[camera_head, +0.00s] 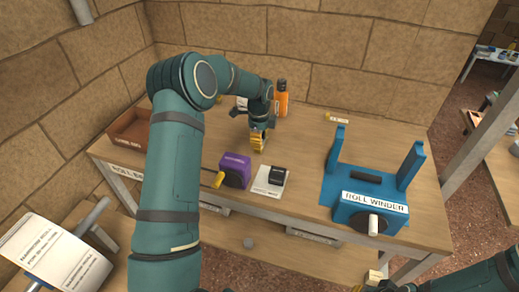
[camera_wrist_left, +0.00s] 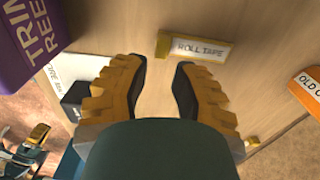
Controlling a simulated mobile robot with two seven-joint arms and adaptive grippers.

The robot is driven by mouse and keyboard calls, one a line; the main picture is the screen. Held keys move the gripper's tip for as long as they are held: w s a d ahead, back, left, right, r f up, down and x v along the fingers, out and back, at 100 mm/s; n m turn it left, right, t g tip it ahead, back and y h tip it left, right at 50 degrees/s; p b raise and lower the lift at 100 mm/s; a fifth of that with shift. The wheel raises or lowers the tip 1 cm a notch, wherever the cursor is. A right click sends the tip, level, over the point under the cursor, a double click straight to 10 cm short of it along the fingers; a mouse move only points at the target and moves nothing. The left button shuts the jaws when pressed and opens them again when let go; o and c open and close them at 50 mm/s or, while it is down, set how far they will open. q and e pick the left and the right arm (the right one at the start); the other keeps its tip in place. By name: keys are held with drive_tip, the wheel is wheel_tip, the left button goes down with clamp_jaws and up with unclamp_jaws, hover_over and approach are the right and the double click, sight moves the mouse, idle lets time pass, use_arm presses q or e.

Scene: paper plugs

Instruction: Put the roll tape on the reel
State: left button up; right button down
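The roll tape (camera_wrist_left: 197,48) is a small yellow piece with a white "ROLL TAPE" label. It lies on the wooden table just beyond my left fingertips in the left wrist view. I cannot make it out in the head view, where my left arm covers part of the table. My right gripper (camera_head: 374,279) is partly visible at the bottom edge.
A blue roll winder (camera_head: 371,212) with two uprights stands at the right. A black block (camera_head: 277,175) sits on a white card beside the purple block. An orange bottle (camera_head: 282,100) stands at the back, a brown tray (camera_head: 128,126) at the left.

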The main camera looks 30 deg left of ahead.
use_arm(q)
drive_tip(key=shift+w+a+f+b, duration=0.1)
drive_tip(key=shift+f+b, duration=0.6)
drive_tip(key=shift+f, duration=2)
clamp_jaws()
drive_tip(key=shift+r, duration=0.1)
